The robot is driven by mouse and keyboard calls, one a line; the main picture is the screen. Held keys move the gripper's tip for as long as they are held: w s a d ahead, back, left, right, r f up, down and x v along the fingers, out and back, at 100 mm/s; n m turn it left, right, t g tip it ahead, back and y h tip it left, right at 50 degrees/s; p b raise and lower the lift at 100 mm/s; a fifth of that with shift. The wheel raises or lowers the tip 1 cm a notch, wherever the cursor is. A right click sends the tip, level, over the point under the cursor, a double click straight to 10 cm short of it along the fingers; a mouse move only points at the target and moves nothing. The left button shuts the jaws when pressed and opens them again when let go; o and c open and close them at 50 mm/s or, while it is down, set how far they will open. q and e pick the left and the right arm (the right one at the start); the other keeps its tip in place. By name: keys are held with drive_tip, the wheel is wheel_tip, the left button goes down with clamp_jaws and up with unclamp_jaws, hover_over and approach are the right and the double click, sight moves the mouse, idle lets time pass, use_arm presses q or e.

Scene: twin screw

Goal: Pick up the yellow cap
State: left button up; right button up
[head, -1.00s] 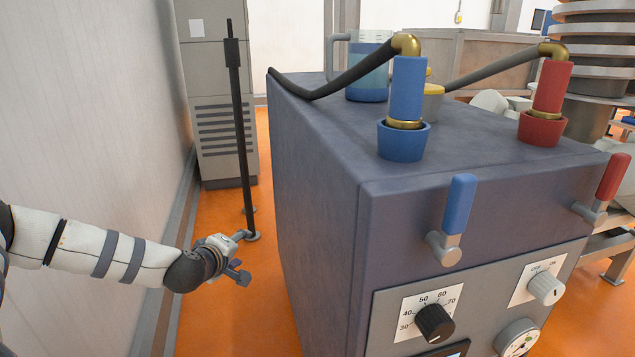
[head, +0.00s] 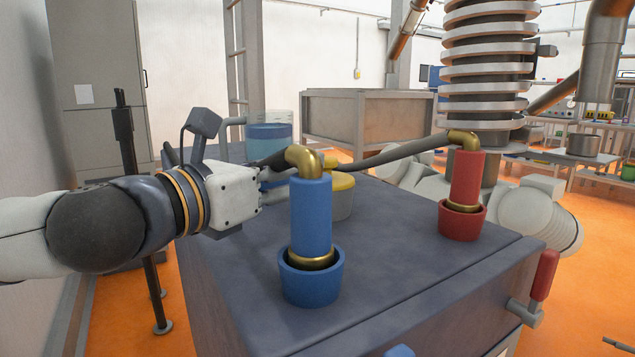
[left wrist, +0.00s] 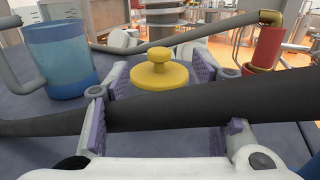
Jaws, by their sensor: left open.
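The yellow cap (head: 341,181) sits on a pale round container (head: 342,205) on top of the dark machine, partly hidden by the black hose and the blue fitting. In the left wrist view the cap (left wrist: 160,74) shows a round knob and stands upright ahead, between the spread fingers. My left gripper (left wrist: 163,88) is open, with purple pads on each side. In the head view my left gripper (head: 270,182) is left of the cap, its fingers mostly hidden behind the blue fitting and hose. My right gripper is not in view.
The black hose (left wrist: 190,106) crosses close in front of the cap, between the fingers in the picture. A blue fitting (head: 310,215) and a red fitting (head: 464,180) stand on the machine top (head: 400,250). A blue jug (left wrist: 62,60) stands left of the cap.

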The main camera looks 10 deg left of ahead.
sight(327, 158)
use_arm(q)
drive_tip(key=x, duration=0.9)
drive_tip(key=shift+w+f, duration=0.2)
drive_tip(key=shift+f, duration=0.15)
clamp_jaws()
